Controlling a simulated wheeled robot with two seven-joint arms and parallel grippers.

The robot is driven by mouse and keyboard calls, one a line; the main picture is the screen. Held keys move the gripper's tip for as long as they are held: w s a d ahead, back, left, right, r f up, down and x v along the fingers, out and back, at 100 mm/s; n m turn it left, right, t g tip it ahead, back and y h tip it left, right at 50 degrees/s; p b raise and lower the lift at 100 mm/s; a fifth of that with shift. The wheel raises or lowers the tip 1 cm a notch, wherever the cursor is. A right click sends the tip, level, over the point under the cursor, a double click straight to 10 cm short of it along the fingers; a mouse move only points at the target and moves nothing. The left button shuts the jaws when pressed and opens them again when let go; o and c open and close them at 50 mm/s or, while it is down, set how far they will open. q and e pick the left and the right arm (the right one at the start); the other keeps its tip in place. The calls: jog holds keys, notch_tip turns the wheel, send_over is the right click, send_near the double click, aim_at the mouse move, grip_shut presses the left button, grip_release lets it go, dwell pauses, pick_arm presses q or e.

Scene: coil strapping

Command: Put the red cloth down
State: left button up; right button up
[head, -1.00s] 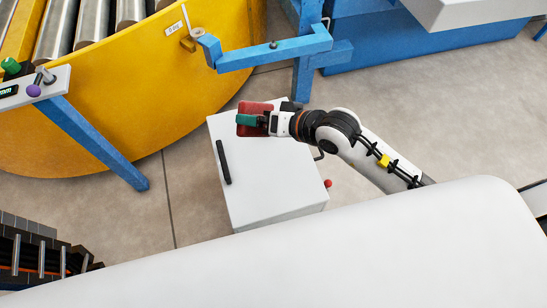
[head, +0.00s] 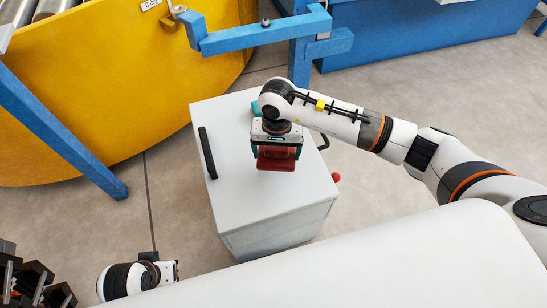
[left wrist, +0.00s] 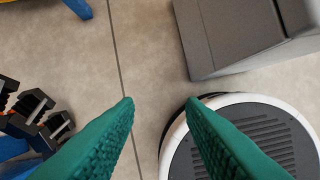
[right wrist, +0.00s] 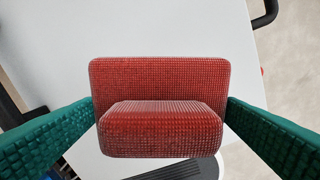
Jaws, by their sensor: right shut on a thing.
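The red cloth (head: 276,158), a thick folded piece, is between the teal fingers of my right gripper (head: 277,153). In the right wrist view the cloth (right wrist: 160,80) fills the middle, with a finger against each side. It is over the white top of a small cabinet (head: 240,192); I cannot tell whether it touches that top. My left gripper is at the lower left of the head view, its fingers not clear there. In the left wrist view the left gripper (left wrist: 160,103) is open and empty, its fingers wide apart above the floor.
A black bar (head: 208,153) lies along the cabinet top's left side. A red knob (head: 336,177) is on its right side. A blue arm (head: 265,36) and a yellow curved machine (head: 90,90) stand behind. Dark stacked items (head: 35,283) are at lower left. The cabinet top's front is clear.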

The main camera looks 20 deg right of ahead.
aim_at(276, 160)
notch_tip(276, 160, down, 4)
jog(key=shift+f+b, duration=0.2)
jog(key=shift+b, duration=0.15)
jog(key=shift+f, duration=0.55)
jog(key=o, duration=0.7)
pick_arm(q)
jog(key=v, duration=0.3)
jog(key=shift+r, duration=0.25)
pick_arm(e)
jog(key=shift+r, duration=0.1)
jog(key=shift+r, duration=0.2)
notch_tip(276, 160, up, 12)
jog(key=shift+f+p, duration=0.2)
jog(key=shift+p, duration=0.75)
pick_arm(q)
jog(key=x, duration=0.7)
jog(key=shift+s, duration=0.35)
